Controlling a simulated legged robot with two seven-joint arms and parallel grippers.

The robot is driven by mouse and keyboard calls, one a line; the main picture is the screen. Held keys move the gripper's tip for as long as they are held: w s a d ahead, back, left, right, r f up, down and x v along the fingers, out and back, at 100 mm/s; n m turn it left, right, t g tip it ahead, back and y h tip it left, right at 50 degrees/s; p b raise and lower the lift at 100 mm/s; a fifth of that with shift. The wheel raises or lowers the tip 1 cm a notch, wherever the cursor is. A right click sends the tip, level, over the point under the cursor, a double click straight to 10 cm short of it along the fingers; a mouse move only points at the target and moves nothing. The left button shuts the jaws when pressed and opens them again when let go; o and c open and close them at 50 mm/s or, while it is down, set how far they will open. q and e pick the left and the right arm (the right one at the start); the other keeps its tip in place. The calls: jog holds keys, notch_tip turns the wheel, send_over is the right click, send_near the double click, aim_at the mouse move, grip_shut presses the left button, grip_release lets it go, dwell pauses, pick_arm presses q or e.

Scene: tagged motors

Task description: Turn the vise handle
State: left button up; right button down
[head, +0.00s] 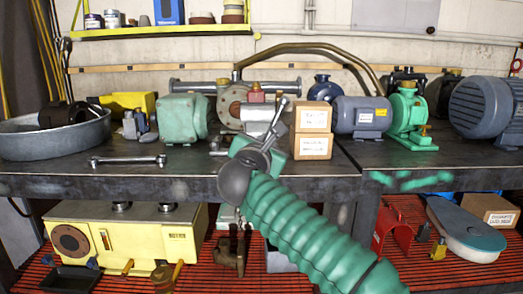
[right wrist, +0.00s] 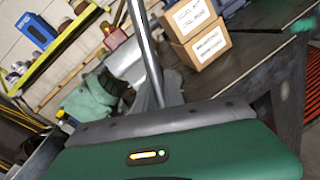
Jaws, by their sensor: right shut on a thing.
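The vise handle (head: 279,112) is a slim metal rod that leans up to the right at the bench's front edge in the head view. In the right wrist view the handle (right wrist: 143,45) runs up from behind the dark gripper edge. My right gripper (head: 268,137) is shut on the handle at its lower part. The grey body of what seems to be the vise (head: 257,113) stands just behind; it also shows in the right wrist view (right wrist: 128,68). My gripper and arm hide much of its front. My left gripper is not in view.
Two stacked cardboard boxes (head: 311,147) stand close to the right of my gripper. A green motor (head: 184,118) and a wrench (head: 128,161) are to the left. A blue-grey motor (head: 361,117) and a green pump (head: 405,112) are to the right. The front left bench is mostly clear.

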jog(key=shift+d+f+m+g+y+b, duration=0.25)
jog(key=shift+f+m+b, duration=0.3)
jog(key=shift+m+b, duration=0.55)
jog(key=shift+d+f+m+g+y+b, duration=0.25)
jog(key=shift+f+m+b, duration=0.4)
jog(key=shift+m, duration=0.65)
jog(key=shift+d+f+m+g+y+b, duration=0.1)
jog(key=shift+d+f+m+y+b, duration=0.25)
jog(key=shift+m+b, duration=0.8)
jog(key=shift+f+m, duration=0.1)
jog(key=shift+m, duration=0.15)
jog(key=c, duration=1.4)
grip_release()
jog(key=shift+d, duration=0.15)
jog(key=shift+c, duration=0.2)
jog(key=shift+r, duration=0.25)
jog(key=shift+s, duration=0.1)
